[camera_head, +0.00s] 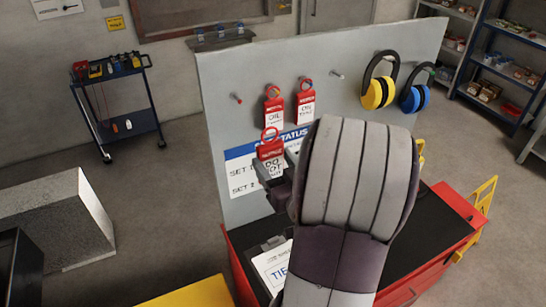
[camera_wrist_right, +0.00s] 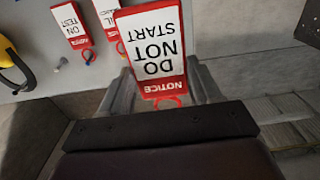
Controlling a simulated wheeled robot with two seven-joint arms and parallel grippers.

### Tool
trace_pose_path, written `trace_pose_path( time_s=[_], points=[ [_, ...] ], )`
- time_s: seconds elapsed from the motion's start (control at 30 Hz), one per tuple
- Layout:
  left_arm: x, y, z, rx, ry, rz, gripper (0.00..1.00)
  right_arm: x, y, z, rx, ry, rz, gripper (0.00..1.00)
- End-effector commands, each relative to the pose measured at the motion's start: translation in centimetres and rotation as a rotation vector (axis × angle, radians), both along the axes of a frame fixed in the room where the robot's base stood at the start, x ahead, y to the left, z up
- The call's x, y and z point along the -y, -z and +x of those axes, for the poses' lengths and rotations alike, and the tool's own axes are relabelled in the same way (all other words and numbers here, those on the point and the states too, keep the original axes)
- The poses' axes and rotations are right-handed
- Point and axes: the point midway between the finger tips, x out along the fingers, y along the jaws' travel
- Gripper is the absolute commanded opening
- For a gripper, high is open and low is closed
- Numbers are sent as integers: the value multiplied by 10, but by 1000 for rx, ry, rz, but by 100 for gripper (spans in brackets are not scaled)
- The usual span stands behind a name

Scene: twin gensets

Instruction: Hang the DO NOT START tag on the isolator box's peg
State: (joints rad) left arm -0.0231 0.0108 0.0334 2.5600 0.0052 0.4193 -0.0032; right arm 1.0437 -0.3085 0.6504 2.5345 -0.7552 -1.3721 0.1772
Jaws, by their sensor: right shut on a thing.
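The DO NOT START tag (camera_head: 271,153) is a red and white tag with a red ring at its top. My right gripper (camera_head: 270,177) is shut on it and holds it in front of the grey pegboard. In the right wrist view the tag (camera_wrist_right: 157,42) appears upside down between the fingers of the right gripper (camera_wrist_right: 162,88), its lettering readable. The ring looks free of any peg. I cannot make out the isolator box or its peg in either view. My left gripper is not in view.
The pegboard (camera_head: 225,75) carries two other red tags, one reading ON TEST (camera_head: 306,102), a bare red-tipped peg (camera_head: 238,98), a bare silver peg (camera_head: 337,74) and ear muffs (camera_head: 378,92). A red cabinet (camera_head: 430,270) stands below. Open floor (camera_head: 165,215) lies left.

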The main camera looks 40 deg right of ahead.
Motion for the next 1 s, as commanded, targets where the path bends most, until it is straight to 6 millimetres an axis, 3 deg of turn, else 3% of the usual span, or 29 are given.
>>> trace_pose_path(
  time_s=[0.63,1.0],
  points=[
    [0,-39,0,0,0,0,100,-14,-4,-43,4,5,4,34],
    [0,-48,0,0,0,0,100,-21,-2,-65,3,3,3,34]
  ],
)
